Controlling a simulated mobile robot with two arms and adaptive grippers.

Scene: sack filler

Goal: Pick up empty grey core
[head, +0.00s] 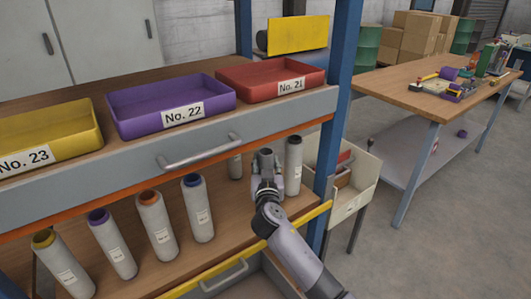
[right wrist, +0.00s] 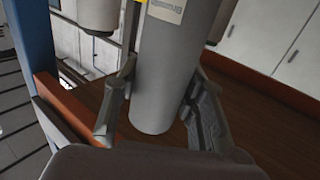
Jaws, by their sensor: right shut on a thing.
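A grey core (head: 265,155) stands upright between the fingers of my right gripper (head: 267,183) on the middle shelf. In the right wrist view, the same grey core (right wrist: 165,70) is a plain grey cylinder with a pale label near the top of the picture. The fingers of my right gripper (right wrist: 158,105) lie on both sides of it, shut on it. In the head view the gripper hides its lower part, and I cannot tell whether its base touches the shelf. My left gripper is not in view.
A black-topped core (head: 293,166) stands close to the right, near the blue post (head: 338,110). Another core (head: 235,166) is partly hidden at the left. Blue (head: 198,210), orange, purple and yellow-topped cores stand further left. A drawer front (head: 165,150) with trays hangs above.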

